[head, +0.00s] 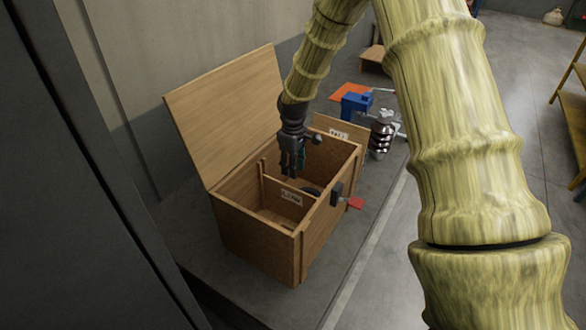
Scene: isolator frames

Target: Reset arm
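My gripper (292,168) points down into the open wooden box (258,230) in the head view, over the compartment behind the inner divider. Its dark fingers are small here. I cannot tell whether they are open or shut. A small dark green patch shows beside the fingers; I cannot tell whether it is part of the gripper or a separate thing. The box lid (228,110) stands raised at the left. A labelled divider (285,200) splits the inside. A dark curved thing (312,191) lies partly hidden behind the divider.
A red-tipped latch (354,203) sticks out from the box's right side. A blue vise-like device (356,105), a stacked metal part (380,138) and an orange sheet (350,91) stand behind the box. A wall rises at the left. A wooden rack (572,125) is far right.

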